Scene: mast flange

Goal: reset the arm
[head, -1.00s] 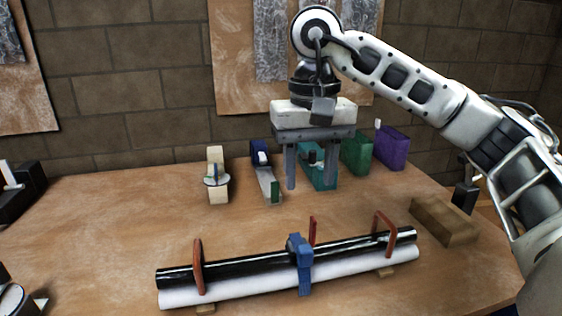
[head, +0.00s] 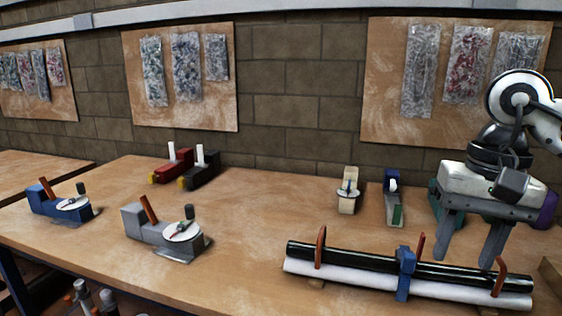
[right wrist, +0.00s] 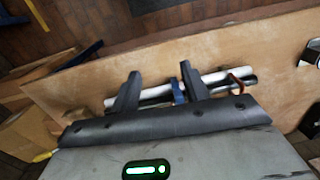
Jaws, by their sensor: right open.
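My right gripper (head: 472,236) hangs over the right part of the wooden table with its two grey fingers pointing down, apart and with nothing between them. In the right wrist view its fingers (right wrist: 158,92) are spread, with the tubes beyond them. A black tube (head: 350,256) and a white tube (head: 340,274) lie side by side on the table, with a blue clamp (head: 405,262) around them and reddish upright brackets along them. In the head view the gripper is behind the tubes and seems clear of them. My left gripper is not in view.
Two devices with round dials, one blue (head: 48,202) and one grey (head: 150,228), stand on the left. Red (head: 172,168) and black (head: 203,172) blocks stand behind. A beige block device (head: 348,190) stands near the wall. The table's (head: 245,235) middle is clear.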

